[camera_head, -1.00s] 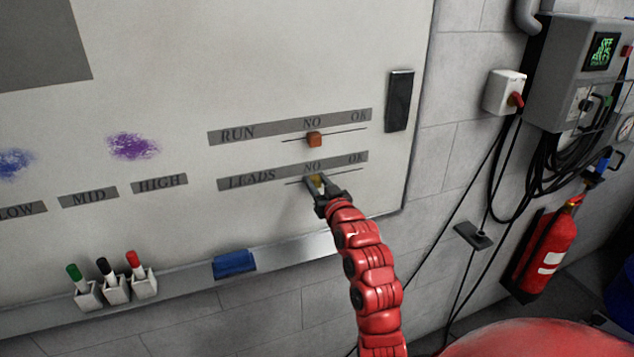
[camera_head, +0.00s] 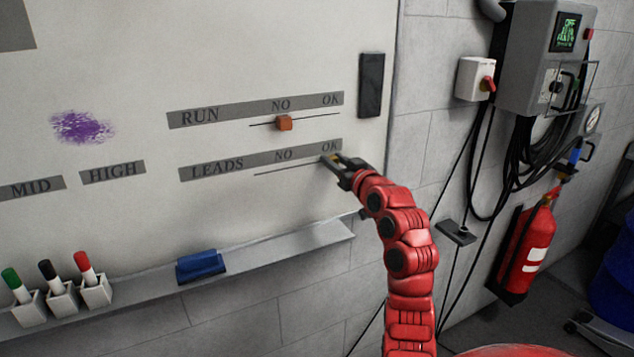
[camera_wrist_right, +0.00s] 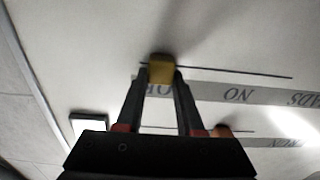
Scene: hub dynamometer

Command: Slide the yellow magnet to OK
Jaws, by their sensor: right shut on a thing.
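The yellow magnet (camera_wrist_right: 161,70) sits between the fingertips of my right gripper (camera_wrist_right: 160,78), which is shut on it, in the right wrist view. In the head view my right gripper (camera_head: 340,163) is at the OK end of the LEADS row, just under the word OK (camera_head: 330,147), and mostly hides the magnet. The LEADS label strip (camera_head: 225,165) lies above a thin slide line (camera_head: 290,168) that runs from NO toward OK. The magnet is at the OK end of that line. My left gripper is not in view.
An orange magnet (camera_head: 284,123) sits under NO on the RUN row (camera_head: 195,117) above. A black block (camera_head: 371,85) is on the board's right edge. The tray (camera_head: 300,240) below holds a blue eraser (camera_head: 201,266) and markers (camera_head: 55,285).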

